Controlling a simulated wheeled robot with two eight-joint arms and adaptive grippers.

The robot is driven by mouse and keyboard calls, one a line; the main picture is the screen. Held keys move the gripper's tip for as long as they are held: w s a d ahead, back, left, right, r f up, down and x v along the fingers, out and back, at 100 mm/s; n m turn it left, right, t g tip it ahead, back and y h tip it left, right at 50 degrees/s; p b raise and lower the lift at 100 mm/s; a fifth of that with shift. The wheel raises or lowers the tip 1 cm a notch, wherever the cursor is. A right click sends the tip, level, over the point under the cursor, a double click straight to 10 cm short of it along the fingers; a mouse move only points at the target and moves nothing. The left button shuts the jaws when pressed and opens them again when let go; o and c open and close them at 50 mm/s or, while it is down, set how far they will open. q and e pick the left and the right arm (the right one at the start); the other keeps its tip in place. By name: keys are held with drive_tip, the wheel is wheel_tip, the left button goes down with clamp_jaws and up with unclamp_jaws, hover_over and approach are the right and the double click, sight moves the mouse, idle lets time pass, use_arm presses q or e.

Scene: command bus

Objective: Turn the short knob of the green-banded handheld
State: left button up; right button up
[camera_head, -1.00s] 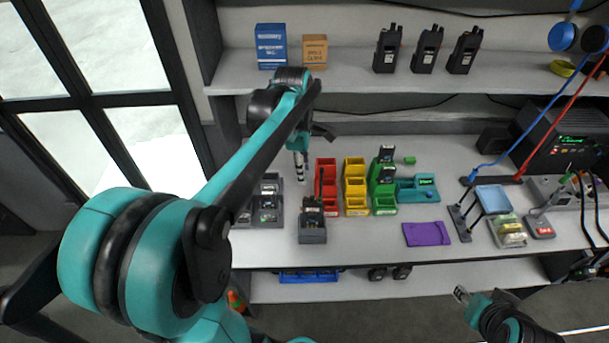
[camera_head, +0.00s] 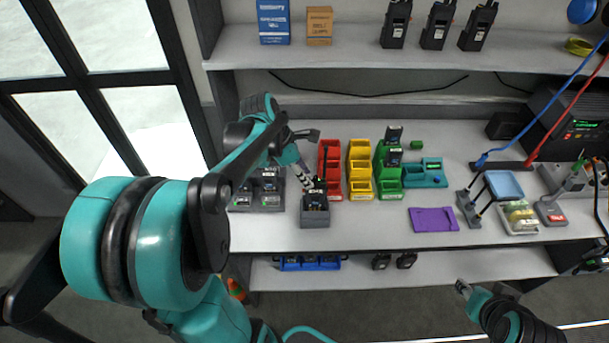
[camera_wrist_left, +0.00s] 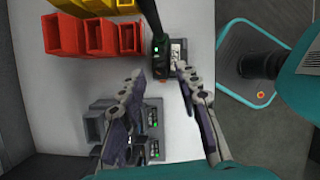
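The handheld (camera_head: 317,197), a black radio, stands in a grey holder (camera_head: 315,218) at the front of the bench. In the left wrist view its top (camera_wrist_left: 161,45) shows a green band and a black antenna. I cannot clearly make out the short knob. My left gripper (camera_head: 305,180) is just above and left of the handheld's top in the head view. In the left wrist view the left gripper (camera_wrist_left: 160,73) is open, its fingers apart and empty, with the handheld just beyond the tips. My right gripper (camera_head: 462,288) is low at the right, away from the bench.
Red bins (camera_head: 331,180), yellow bins (camera_head: 360,180) and green bins (camera_head: 387,180) stand close behind and right of the handheld. A grey charger (camera_head: 270,200) with devices sits to its left. A purple tray (camera_head: 433,220) lies further right. A shelf (camera_head: 350,63) runs above.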

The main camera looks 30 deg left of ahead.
use_arm(q)
clamp_jaws()
drive_tip(key=shift+w+a+r+m+g+p, duration=0.1)
drive_tip(key=shift+m+g+p, duration=0.35)
drive_tip(key=shift+m, duration=0.75)
drive_tip(key=m+g, duration=0.1)
drive_tip(key=m, duration=0.2)
drive_tip(key=shift+w+h, duration=0.1)
drive_tip(key=shift+h, duration=0.2)
unclamp_jaws()
